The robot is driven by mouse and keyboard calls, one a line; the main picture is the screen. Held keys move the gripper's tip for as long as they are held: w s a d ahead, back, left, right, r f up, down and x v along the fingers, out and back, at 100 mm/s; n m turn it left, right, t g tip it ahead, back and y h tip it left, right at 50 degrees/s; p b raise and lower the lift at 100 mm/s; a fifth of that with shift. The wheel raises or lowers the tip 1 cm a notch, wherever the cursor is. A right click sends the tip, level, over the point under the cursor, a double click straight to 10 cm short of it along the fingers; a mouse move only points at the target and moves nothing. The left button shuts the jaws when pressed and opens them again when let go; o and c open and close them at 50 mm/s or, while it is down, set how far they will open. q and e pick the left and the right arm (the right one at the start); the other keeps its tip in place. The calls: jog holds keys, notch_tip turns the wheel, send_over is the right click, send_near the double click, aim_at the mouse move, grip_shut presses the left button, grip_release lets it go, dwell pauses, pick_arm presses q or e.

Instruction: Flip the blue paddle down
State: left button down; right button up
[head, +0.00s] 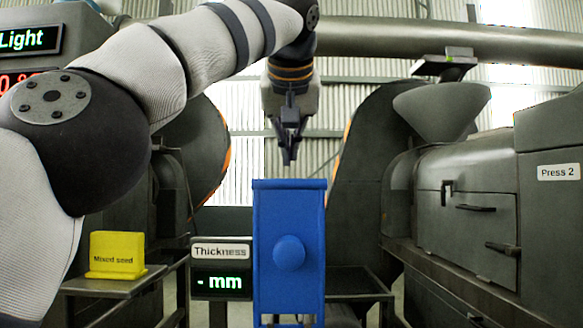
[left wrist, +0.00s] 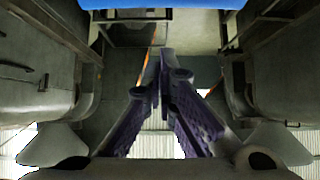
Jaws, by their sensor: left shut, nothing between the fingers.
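The blue paddle (head: 289,205) stands upright in the middle of the head view, a flat panel with a round blue knob on its face. A blue strip, likely its top edge, shows along the top border of the left wrist view (left wrist: 200,3). My left gripper (head: 287,160) points down just above the paddle's top edge in the head view, with a small gap in the picture. I cannot tell exactly how far behind or in front of the paddle it is. Its fingers are shut and empty, and they also show in the left wrist view (left wrist: 160,75).
A Thickness display (head: 222,268) reading "- mm" stands left of the paddle. A yellow Mixed seed sign (head: 117,255) sits on a ledge at the left. Press 2 (head: 465,200) with its hopper (head: 440,108) stands at the right. Open air surrounds the gripper above the paddle.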

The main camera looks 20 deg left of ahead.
pick_arm(q)
jog(key=x, duration=0.5)
jog(key=s, duration=0.1)
jog(key=s+d, duration=0.2)
jog(key=s, duration=0.1)
jog(key=shift+d+f+p, duration=0.1)
jog(key=shift+p, duration=0.2)
pick_arm(e)
jog(key=shift+w+r, duration=0.2)
jog(key=shift+w, duration=0.1)
